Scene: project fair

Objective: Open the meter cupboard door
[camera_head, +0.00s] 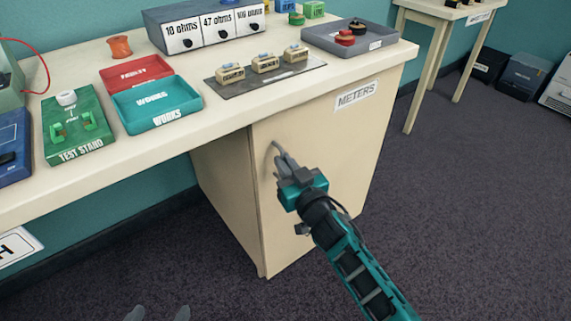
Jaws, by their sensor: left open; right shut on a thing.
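The meter cupboard door (335,165) is a pale cream panel under the worktop, with a METERS label (356,95) at its top right. It looks shut or nearly so; I cannot tell if there is a small gap along its left edge. A thin grey handle (274,147) stands near its upper left edge. My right gripper (281,155) is shut on the handle, and its fingers hide most of it. My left gripper (158,314) shows only as two grey fingertips at the bottom edge, apart and empty, over the carpet.
The worktop (225,130) above the door carries a green test stand (78,125), a red tray (135,72), a teal tray (155,104), a dark mat (235,89) with parts and a grey tray (385,42). Open carpet (470,200) lies right of the cupboard; a small table (440,15) stands behind.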

